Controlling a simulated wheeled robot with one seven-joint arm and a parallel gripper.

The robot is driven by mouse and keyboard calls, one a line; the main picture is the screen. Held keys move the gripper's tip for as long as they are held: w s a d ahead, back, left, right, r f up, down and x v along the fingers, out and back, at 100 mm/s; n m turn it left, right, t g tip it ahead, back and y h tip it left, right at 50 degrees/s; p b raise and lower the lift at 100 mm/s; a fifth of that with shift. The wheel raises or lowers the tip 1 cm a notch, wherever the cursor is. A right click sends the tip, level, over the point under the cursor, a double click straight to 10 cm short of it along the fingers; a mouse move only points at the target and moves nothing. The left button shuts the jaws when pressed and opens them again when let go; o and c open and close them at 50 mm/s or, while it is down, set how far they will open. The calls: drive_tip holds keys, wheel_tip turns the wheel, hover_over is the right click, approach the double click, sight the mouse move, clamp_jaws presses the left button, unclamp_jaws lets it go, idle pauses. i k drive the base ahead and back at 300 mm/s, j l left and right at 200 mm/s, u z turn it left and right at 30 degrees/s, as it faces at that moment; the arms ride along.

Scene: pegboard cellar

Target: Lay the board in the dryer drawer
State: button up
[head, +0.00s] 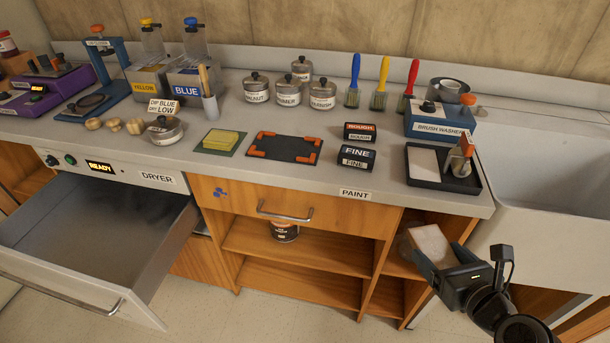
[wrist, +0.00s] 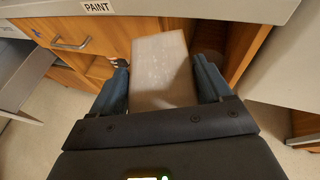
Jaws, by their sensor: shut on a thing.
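The board (head: 431,244) is a pale, flat wooden block at the lower right of the head view. My gripper (head: 437,262) is shut on it. In the wrist view the board (wrist: 161,70) sits between the two fingers and points away from the wrist. It is in front of the open right cubby under the counter; I cannot tell if its far end is inside. The drawer is far left of my gripper.
The grey counter (head: 340,180) above holds lidded tins, brushes, a dark mat with orange corners (head: 284,146), and a black tray (head: 410,181). A closed PAINT drawer (head: 270,208) and open shelves (head: 300,247) lie between gripper and dryer. Floor in front is clear.

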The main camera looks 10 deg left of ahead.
sight(100, 248)
drive_tip(key=j+u, duration=0.1)
drive_tip(key=j, duration=0.45)
drive_tip(key=i+j+u, duration=0.1)
drive_tip(key=j, duration=0.4)
drive_tip(key=i+j+u, duration=0.1)
drive_tip(key=j, duration=0.4)
drive_tip(key=i+j+u, duration=0.1)
drive_tip(key=j, duration=0.4)
